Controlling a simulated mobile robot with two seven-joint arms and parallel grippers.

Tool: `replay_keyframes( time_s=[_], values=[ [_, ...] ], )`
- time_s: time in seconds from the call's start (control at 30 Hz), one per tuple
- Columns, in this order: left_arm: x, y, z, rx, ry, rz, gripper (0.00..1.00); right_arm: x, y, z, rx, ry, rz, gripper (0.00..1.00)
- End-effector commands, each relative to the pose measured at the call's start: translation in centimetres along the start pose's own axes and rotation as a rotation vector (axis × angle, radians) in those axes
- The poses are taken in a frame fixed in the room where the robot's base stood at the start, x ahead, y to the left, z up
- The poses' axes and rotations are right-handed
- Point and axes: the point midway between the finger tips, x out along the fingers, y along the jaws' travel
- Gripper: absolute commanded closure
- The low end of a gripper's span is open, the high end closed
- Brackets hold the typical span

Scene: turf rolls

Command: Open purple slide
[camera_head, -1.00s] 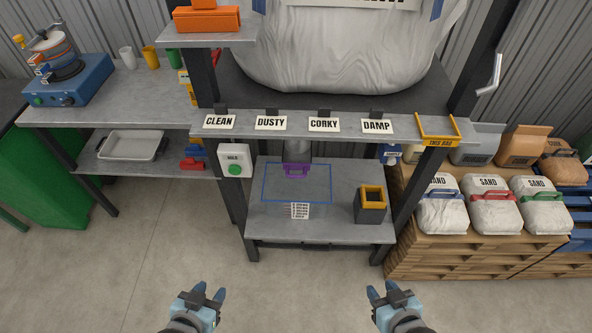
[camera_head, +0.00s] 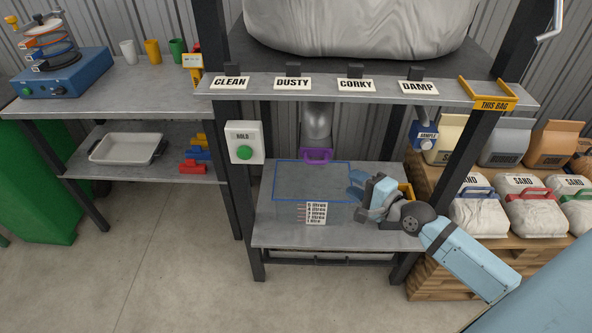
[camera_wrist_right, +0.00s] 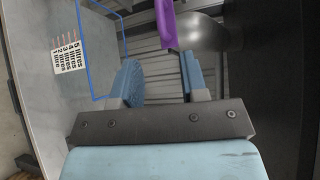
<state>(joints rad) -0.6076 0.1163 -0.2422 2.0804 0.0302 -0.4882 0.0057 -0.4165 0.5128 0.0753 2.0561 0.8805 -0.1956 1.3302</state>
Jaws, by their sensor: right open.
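The purple slide (camera_head: 317,155) is a small purple handle at the bottom of a metal spout (camera_head: 317,122) that hangs under the sign shelf. In the right wrist view the purple slide (camera_wrist_right: 165,24) shows at the top, beyond the fingertips, next to the rounded metal spout (camera_wrist_right: 208,32). My right gripper (camera_head: 356,186) is open, below and to the right of the slide, above the lower table. In the wrist view, nothing is between the fingers of the right gripper (camera_wrist_right: 161,78). The slide and the fingers are apart. My left gripper is out of view.
The sign shelf (camera_head: 300,94) is overhead.

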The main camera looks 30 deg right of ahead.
Motion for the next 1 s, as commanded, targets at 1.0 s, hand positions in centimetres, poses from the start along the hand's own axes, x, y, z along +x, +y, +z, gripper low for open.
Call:
replay_keyframes(
  time_s=[1.0],
  values=[
    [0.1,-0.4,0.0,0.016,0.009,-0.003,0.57,13.4,0.0,0.0,-0.005,0.0,0.002,0.6]
  ],
)
